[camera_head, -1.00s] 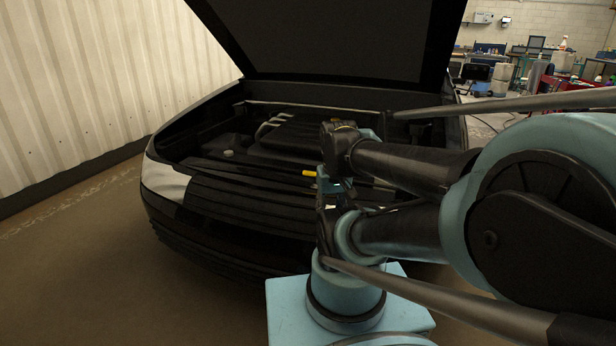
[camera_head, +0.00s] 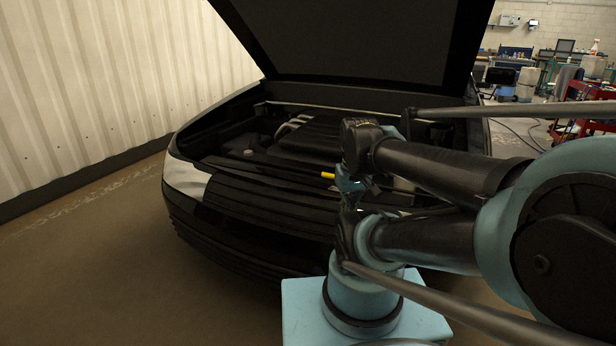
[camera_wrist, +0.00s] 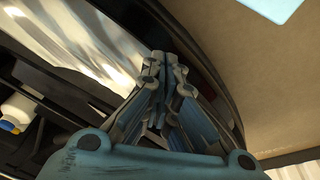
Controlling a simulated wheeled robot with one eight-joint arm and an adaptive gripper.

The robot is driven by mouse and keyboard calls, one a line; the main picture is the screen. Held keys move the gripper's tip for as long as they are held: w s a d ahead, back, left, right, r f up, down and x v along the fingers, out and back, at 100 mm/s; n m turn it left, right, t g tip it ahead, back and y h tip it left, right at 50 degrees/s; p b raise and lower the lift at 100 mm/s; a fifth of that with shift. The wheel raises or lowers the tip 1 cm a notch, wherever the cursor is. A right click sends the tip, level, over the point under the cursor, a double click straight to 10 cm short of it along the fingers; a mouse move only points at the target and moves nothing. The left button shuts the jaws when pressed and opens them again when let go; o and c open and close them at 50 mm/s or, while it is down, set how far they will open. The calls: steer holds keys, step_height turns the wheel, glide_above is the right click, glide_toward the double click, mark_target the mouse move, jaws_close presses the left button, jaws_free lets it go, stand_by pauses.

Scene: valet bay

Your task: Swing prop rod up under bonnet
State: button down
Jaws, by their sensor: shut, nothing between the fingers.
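The black bonnet (camera_head: 350,40) stands raised over the open engine bay in the head view. A short yellow piece (camera_head: 328,175) shows near the front of the bay, just left of my gripper. I cannot tell whether it belongs to the prop rod. A thin pale bar (camera_head: 340,108) runs across the back of the bay, and I cannot tell if it is the rod. My gripper (camera_wrist: 168,68) is shut and empty in the wrist view, above the car's front edge. In the head view my arm partly hides it.
A pale headlight (camera_wrist: 95,40) lies left of the fingers in the wrist view. A white cap or bottle (camera_wrist: 17,112) is at the left edge. A corrugated wall (camera_head: 90,90) stands left of the car. A red cart (camera_head: 585,110) and benches are at back right.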

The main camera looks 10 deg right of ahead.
steer(key=w+a+r+n, duration=0.2)
steer(key=w+r+n, duration=0.1)
steer(key=w+n, duration=0.45)
steer(key=w+a+r+n, duration=0.2)
steer(key=w+r+n, duration=0.1)
steer(key=w+n, duration=0.5)
steer(key=w+a+f+n, duration=0.3)
steer(key=w+a+n, duration=0.2)
steer(key=w, duration=0.4)
steer(key=w+a+f+n+h, duration=0.1)
steer(key=w+a+f+n, duration=0.2)
steer(key=w+a+n, duration=0.2)
steer(key=w+n, duration=0.3)
steer(key=w, duration=0.1)
steer(key=shift+w+a, duration=0.3)
steer(key=shift+a, duration=0.1)
steer(key=shift+f, duration=0.1)
steer(key=x, duration=1)
steer(key=shift+w+d, duration=0.1)
steer(key=shift+d, duration=0.1)
steer(key=shift+w+d+r, duration=0.45)
steer(key=shift+w+r, duration=0.15)
steer(key=shift+w, duration=0.1)
steer(key=shift+w+d+r, duration=0.4)
steer(key=shift+w+r, duration=0.25)
steer(key=shift+w, duration=0.1)
